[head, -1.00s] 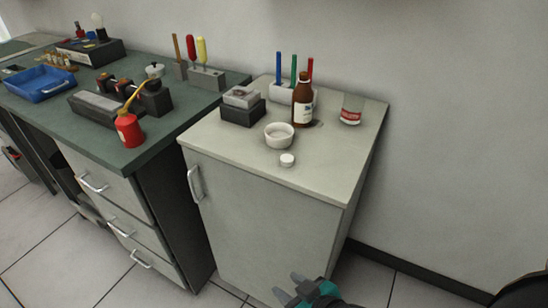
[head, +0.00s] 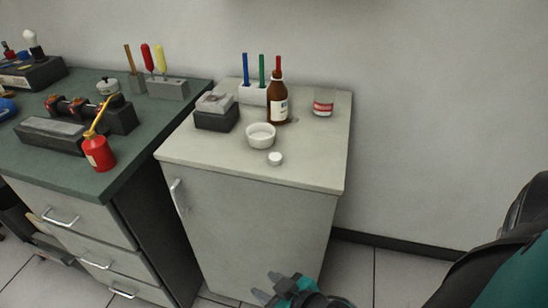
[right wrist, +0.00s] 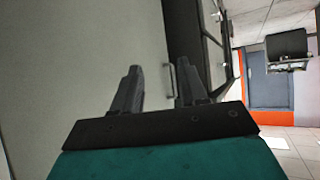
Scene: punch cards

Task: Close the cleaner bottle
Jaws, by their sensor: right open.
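A brown bottle (head: 277,104) with a white label stands upright towards the back of the light cabinet top; no cap can be made out on its narrow neck. A small white cap (head: 275,158) lies near the front edge of the same top, in front of a white bowl. My right gripper (head: 268,285) is low in front of the cabinet, below its top and well apart from bottle and cap. In the right wrist view its two dark fingers (right wrist: 157,88) are spread with nothing between them. My left gripper is not in view.
Around the bottle stand a white bowl (head: 261,135), a dark box (head: 217,113), a pen holder (head: 253,94) and a red-labelled jar (head: 323,102). The cabinet top (head: 313,155) is clear at its front right. A green bench (head: 150,118) with a red oil can (head: 99,151) adjoins at left.

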